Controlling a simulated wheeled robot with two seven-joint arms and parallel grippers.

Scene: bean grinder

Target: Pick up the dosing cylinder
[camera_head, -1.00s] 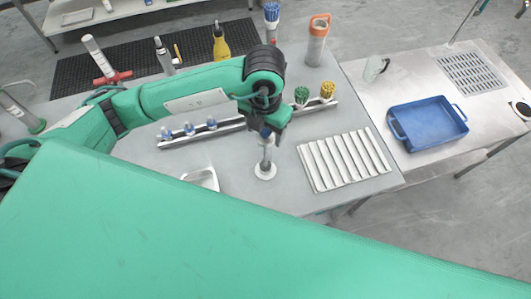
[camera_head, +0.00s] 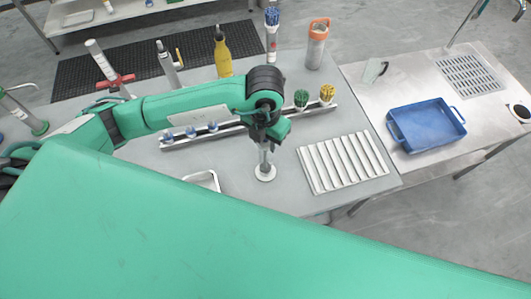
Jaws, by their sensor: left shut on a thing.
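The dosing cylinder, as I take it, is a slim grey, clear-looking tube (camera_head: 264,160) with a round white base (camera_head: 265,173). It stands upright on the grey table, left of the ribbed tray. My left gripper (camera_head: 264,141) comes down from above and is shut on the upper part of the cylinder. The wrist and fingers hide the cylinder's top. The base appears to rest on the table. My right gripper is not in view.
A rail (camera_head: 205,134) with blue-topped pieces and green and yellow brushes runs behind the cylinder. A white ribbed tray (camera_head: 343,162) lies to the right, a small white-rimmed tray (camera_head: 206,179) to the left. A blue tray (camera_head: 426,125) sits on the right-hand table.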

